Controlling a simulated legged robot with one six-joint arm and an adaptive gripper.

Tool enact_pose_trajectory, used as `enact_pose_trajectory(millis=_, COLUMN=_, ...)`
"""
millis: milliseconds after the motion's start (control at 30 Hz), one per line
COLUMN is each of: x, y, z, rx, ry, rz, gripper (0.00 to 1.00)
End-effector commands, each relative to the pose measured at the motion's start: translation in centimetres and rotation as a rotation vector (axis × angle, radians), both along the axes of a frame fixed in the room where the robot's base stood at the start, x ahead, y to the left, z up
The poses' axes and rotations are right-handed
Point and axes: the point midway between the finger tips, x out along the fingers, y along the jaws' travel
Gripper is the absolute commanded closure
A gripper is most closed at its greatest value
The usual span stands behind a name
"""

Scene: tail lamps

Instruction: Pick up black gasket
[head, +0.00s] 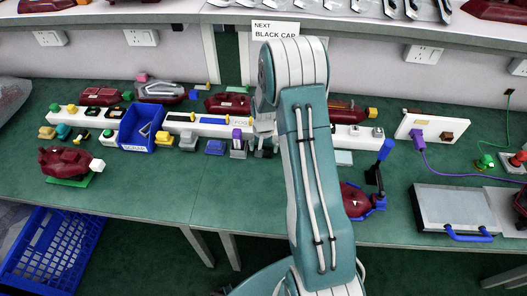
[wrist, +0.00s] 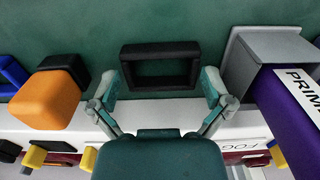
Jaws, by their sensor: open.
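The black gasket (wrist: 160,48), a rectangular ring with an open middle, appears in the wrist view over the green table beside the white rail. My gripper (wrist: 160,84) is open, with one finger at each side of the gasket's near part. A gap shows between the fingers and the gasket's sides, and nothing is held. I cannot tell how high the fingertips are above it. In the head view my arm hides most of my gripper, and I cannot make out the gasket there.
In the wrist view an orange block (wrist: 48,100) stands left of my gripper. A grey box (wrist: 262,62) and a purple block (wrist: 290,120) stand close on the right. In the head view a blue bin (head: 140,131) stands left.

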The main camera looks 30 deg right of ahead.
Motion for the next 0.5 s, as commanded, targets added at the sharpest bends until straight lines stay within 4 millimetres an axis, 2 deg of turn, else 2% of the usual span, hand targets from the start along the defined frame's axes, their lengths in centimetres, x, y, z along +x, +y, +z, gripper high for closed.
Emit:
enact_pose_trajectory(millis=167, x=0.03, y=0.01, z=0.02, rx=-0.001, ry=-0.001, rz=0.000, gripper=0.00)
enact_pose_trajectory(millis=233, x=0.03, y=0.01, z=0.02, rx=-0.001, ry=-0.001, rz=0.000, gripper=0.27)
enact_pose_trajectory(millis=267, x=0.03, y=0.01, z=0.02, rx=-0.001, ry=-0.001, rz=0.000, gripper=0.33)
enact_pose_trajectory(millis=500, x=0.02, y=0.03, z=0.00, rx=0.000, ry=0.000, rz=0.000, gripper=0.35)
